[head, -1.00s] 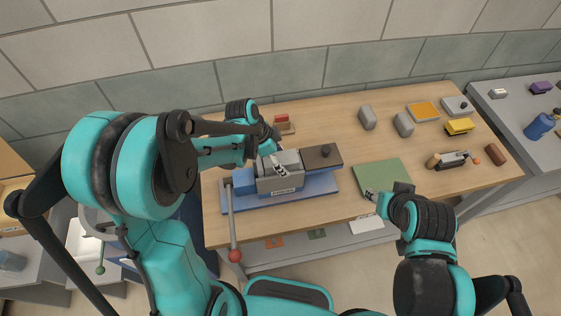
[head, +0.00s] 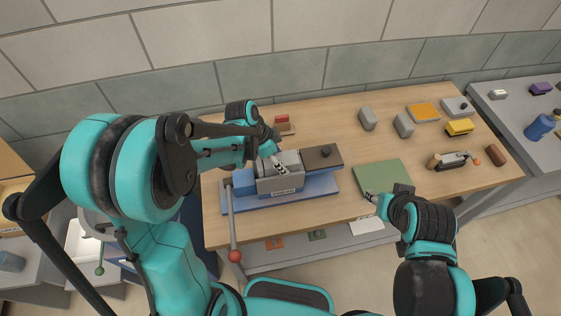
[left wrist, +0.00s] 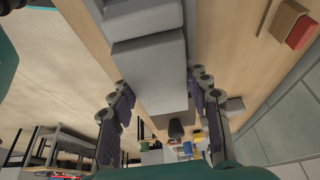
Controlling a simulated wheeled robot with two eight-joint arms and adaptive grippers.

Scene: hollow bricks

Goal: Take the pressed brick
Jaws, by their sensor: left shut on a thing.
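The blue press (head: 318,187) with its grey mould box (head: 281,184) stands on the wooden table. The grey pressed brick (head: 291,157) is at the top of the mould box, partly hidden by my left gripper (head: 280,166). My left gripper is shut on the brick from above; in the left wrist view its two fingers (left wrist: 160,88) stand on either side of the grey brick (left wrist: 158,65). The brick's underside is hidden. My right gripper (head: 372,196) is over the front edge of the green mat (head: 382,174); its finger gap is too small to read.
A dark lid block (head: 322,157) with a knob sits at the press's right end. The press lever (head: 232,220) with a red ball hangs in front. Two grey bricks (head: 367,118) (head: 403,125) stand at the back. The green mat is bare. A brush (head: 450,160) lies at right.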

